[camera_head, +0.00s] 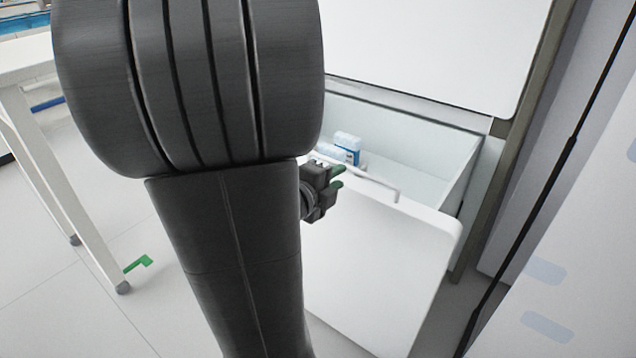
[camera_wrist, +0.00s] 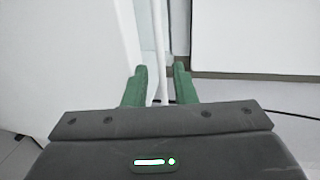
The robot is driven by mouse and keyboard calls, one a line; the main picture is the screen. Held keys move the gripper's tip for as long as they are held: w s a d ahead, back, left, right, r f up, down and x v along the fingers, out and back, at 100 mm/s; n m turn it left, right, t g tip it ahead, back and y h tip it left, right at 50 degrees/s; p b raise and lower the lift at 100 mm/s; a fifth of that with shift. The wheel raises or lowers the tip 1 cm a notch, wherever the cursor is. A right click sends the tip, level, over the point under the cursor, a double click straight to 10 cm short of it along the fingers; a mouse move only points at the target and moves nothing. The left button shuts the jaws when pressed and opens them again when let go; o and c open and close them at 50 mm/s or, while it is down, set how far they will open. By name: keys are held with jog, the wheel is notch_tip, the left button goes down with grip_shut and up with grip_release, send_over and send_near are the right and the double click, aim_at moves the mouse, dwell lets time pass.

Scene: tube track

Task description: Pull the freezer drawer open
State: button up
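The freezer drawer (camera_head: 390,270) stands pulled out at the bottom of the white freezer, and its inside shows from above. Its thin white bar handle (camera_head: 372,181) runs along the top of the drawer front. My gripper (camera_head: 338,177) is at the left end of the handle, partly hidden by my arm. In the wrist view, the green fingers of my gripper (camera_wrist: 160,72) are apart, with the white handle bar (camera_wrist: 158,35) between them. A gap shows on each side of the bar, so the fingers do not look closed on it.
Small blue-and-white packs (camera_head: 347,146) lie in the drawer's back left. The freezer's upper door (camera_head: 430,50) is above the drawer. A tall white panel (camera_head: 570,230) stands at right. A white table (camera_head: 45,130) stands at left.

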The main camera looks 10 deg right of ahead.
aim_at(352, 169)
jog(key=p+v, duration=0.1)
jog(key=v, duration=0.5)
jog(key=shift+s+a, duration=0.2)
jog(key=shift+a, duration=0.1)
jog(key=shift+d, duration=0.1)
jog(key=b+x, duration=0.3)
jog(key=x, duration=0.9)
jog(key=shift+x, duration=0.8)
jog(key=p+v, duration=0.4)
jog(key=v, duration=1)
jog(key=b+x, duration=0.4)
jog(key=x, duration=0.9)
jog(key=shift+w+d+f, duration=0.15)
jog(key=shift+d+f, duration=0.05)
jog(key=shift+d, duration=0.05)
jog(key=shift+w+d+r, duration=0.15)
jog(key=shift+w+d, duration=1.25)
jog(key=shift+d, duration=0.15)
